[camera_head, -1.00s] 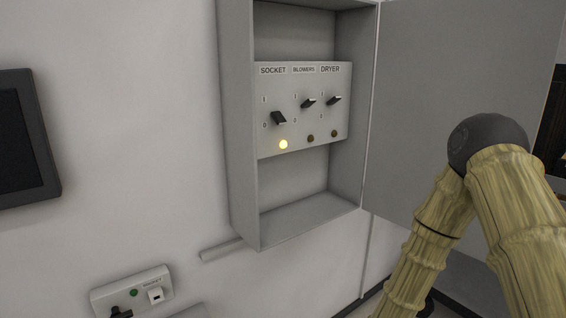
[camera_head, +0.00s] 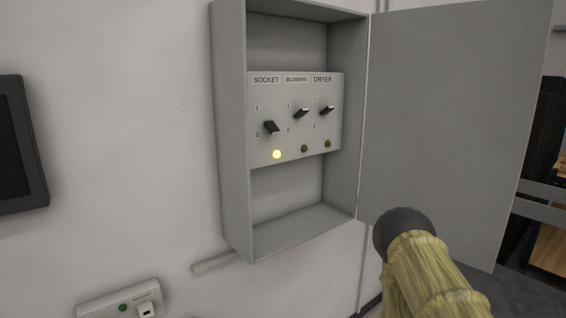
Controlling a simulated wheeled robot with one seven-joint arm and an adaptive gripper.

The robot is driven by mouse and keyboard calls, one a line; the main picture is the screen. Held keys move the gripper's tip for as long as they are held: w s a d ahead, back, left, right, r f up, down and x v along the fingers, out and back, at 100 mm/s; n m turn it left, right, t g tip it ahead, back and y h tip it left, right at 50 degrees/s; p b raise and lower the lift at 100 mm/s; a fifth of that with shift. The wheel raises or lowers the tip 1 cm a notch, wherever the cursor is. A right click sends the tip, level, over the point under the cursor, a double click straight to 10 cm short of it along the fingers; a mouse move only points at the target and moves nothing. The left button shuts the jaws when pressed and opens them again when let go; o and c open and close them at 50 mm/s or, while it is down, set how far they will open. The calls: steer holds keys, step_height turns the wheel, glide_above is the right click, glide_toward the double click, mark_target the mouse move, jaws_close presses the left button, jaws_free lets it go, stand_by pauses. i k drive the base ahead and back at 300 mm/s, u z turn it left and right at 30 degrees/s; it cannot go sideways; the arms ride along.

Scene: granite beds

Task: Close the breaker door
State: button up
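The grey breaker box (camera_head: 232,150) is fixed to the wall, open at the front. Its breaker door (camera_head: 455,120) stands wide open, hinged on the box's right edge and swung out to the right. Inside, a panel (camera_head: 262,100) labelled SOCKET, BLOWERS and DRYER carries three black switches, with a lit yellow lamp (camera_head: 277,154) under SOCKET and two dark lamps beside it. My arm, with a wood-like pattern and a dark round joint, shows at the bottom right, in front of the door's lower part. My gripper is not in view.
A dark framed screen (camera_head: 20,145) hangs on the wall at the left. A white socket unit (camera_head: 122,300) with a green light sits low on the wall. A pipe (camera_head: 215,262) runs under the box. Dark shelving (camera_head: 540,200) stands beyond the door at the right.

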mark_target(453, 92)
steer(key=z, duration=0.05)
steer(key=k, duration=0.65)
steer(key=z, duration=0.85)
steer(key=i, duration=1)
steer(key=z, duration=0.05)
